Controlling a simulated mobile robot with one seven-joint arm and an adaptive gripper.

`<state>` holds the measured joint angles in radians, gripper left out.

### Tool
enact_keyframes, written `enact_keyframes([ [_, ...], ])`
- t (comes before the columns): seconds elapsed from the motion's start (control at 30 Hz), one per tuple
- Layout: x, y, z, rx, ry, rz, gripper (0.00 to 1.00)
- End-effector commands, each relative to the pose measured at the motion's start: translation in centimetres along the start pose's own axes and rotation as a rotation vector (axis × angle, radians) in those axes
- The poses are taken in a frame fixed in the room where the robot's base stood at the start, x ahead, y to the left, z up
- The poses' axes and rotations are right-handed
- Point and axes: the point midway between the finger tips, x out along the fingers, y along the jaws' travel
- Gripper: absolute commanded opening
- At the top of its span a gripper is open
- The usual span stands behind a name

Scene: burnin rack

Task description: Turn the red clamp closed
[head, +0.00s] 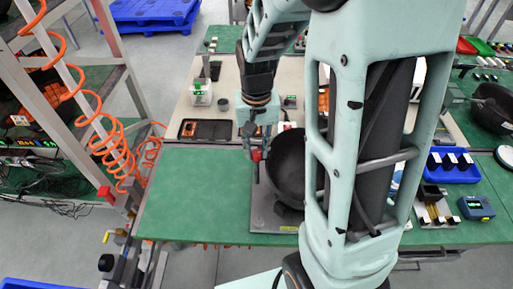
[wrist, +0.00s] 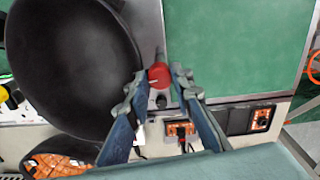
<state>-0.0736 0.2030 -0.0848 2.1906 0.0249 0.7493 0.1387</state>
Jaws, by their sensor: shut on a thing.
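The red clamp (head: 256,155) shows as a small red knob on a grey plate (head: 238,212), just left of a black bowl-shaped part (head: 287,168). In the wrist view the red clamp (wrist: 159,75) sits between my fingertips, with the dark bowl-shaped part (wrist: 70,65) at its left. My gripper (wrist: 160,84) is shut on the red clamp, one finger on each side. In the head view my gripper (head: 253,150) reaches down to it from above. The lower part of the clamp is partly hidden by my fingers.
The green bench top (head: 190,190) is clear to the left of the plate. Behind lie a black tray (head: 205,130) and a white container (head: 200,93). A blue bin (head: 452,168) and small devices stand at right. A frame with an orange coiled hose (head: 105,140) stands at left.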

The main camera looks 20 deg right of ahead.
Motion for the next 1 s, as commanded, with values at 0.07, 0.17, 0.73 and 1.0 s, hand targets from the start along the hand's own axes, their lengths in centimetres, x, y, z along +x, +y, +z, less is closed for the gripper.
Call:
enact_keyframes([
  [0.07,-0.11,-0.03,-0.12,0.035,0.004,-0.001,0.0],
  [0.17,-0.11,-0.03,-0.13,0.069,0.004,-0.001,0.0],
  [0.73,-0.13,-0.02,-0.15,0.114,0.004,-0.001,0.0],
  [1.0,-0.08,-0.01,-0.09,0.113,0.002,-0.001,0.39],
])
